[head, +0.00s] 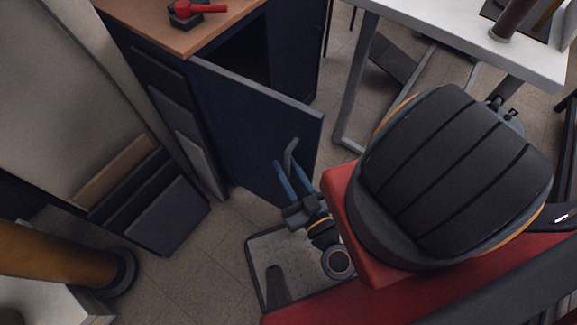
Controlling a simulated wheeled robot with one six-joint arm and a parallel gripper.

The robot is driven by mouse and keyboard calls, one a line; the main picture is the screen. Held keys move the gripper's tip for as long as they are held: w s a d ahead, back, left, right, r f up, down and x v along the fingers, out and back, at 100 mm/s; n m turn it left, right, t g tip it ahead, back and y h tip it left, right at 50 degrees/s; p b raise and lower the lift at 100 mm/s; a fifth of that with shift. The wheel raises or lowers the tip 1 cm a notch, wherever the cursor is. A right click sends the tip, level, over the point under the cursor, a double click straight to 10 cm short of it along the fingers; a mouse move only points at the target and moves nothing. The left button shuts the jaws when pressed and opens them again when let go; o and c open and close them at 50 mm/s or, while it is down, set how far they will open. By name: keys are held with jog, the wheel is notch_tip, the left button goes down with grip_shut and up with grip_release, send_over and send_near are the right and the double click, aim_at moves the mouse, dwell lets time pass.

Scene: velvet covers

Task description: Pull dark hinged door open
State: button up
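The dark blue hinged door (245,125) belongs to a dark cabinet with a wooden top. It stands swung out partway, and a dark opening (247,50) shows behind it. A small grey bent handle (291,149) shows near the door's free edge. My gripper (284,165) is in front of the door's lower right part, its two blue fingers pointing up at the door. The fingers are apart, with a visible gap. The right fingertip overlaps the handle in the picture; I cannot tell whether they touch.
A red-handled object (195,10) lies on the cabinet top (170,22). Dark and brown panels (150,200) lean at left, near an orange-brown cylinder (50,258). A white table (470,35) stands at upper right. Tiled floor (205,255) is clear below the door.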

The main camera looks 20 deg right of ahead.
jog(key=shift+o, duration=0.7)
jog(key=shift+s+r+p, duration=0.1)
jog(key=shift+p, duration=0.2)
jog(key=shift+s, duration=0.2)
jog(key=s+p, duration=0.2)
jog(key=p, duration=0.2)
jog(key=shift+d+r, duration=0.1)
jog(key=s+p, duration=0.1)
jog(key=p, duration=0.3)
jog(key=s+p, duration=0.1)
jog(key=p, duration=0.4)
jog(key=shift+s+d, duration=0.2)
jog(key=shift+s, duration=0.15)
jog(key=s+p, duration=0.2)
jog(key=p, duration=0.5)
jog(key=shift+d+p, duration=0.1)
jog(key=shift+p, duration=0.25)
jog(key=shift+s+d+p, duration=0.1)
jog(key=shift+s+p, duration=0.1)
jog(key=shift+p, duration=0.45)
